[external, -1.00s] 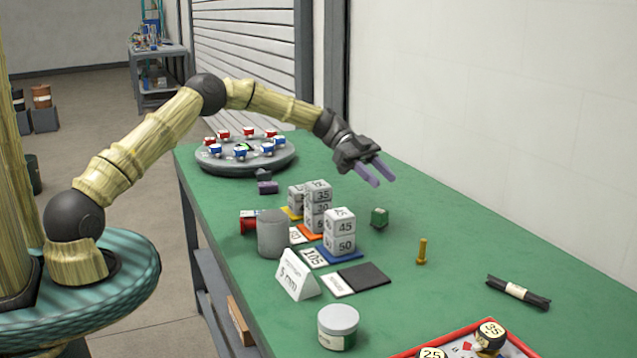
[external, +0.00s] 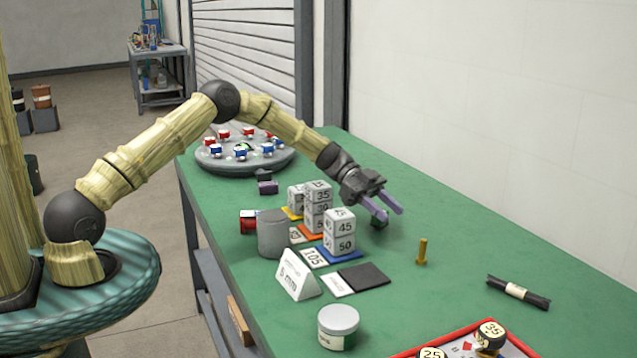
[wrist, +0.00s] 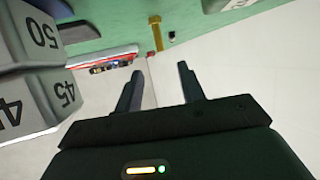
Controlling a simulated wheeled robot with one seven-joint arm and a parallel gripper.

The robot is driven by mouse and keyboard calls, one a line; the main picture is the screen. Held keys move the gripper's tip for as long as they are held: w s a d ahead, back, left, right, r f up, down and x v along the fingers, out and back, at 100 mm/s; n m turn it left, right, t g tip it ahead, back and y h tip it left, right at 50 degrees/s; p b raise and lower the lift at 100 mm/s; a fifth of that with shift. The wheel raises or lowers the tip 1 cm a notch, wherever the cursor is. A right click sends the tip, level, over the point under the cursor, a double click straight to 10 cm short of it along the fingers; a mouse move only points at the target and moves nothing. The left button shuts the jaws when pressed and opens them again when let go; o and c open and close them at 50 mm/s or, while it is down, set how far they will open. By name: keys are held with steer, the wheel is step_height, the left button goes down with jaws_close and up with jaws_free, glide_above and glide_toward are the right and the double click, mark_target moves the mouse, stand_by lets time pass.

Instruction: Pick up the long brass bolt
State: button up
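The brass bolt (external: 422,251) stands upright on its head on the green table, right of the numbered blocks. It also shows in the wrist view (wrist: 156,33), beyond my fingertips near the top. My gripper (external: 390,208) is open, with its two purple-grey fingers apart and nothing between them. It hangs above the table, left of and behind the bolt, and clear of it. In the wrist view my gripper's fingers (wrist: 163,80) are spread.
Stacked number blocks (external: 339,232) stand close left of my gripper. A grey cup (external: 273,235), a folded sign (external: 298,276), a dark mat (external: 364,275) and a jar (external: 338,327) are nearer the front. A black roll (external: 518,292) lies right of the bolt. Table around the bolt is clear.

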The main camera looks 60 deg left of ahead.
mark_target(421, 238)
steer(key=shift+p+x, duration=0.4)
steer(key=shift+x, duration=2.6)
steer(key=p+x, duration=0.1)
steer(key=x, duration=0.5)
jaws_close()
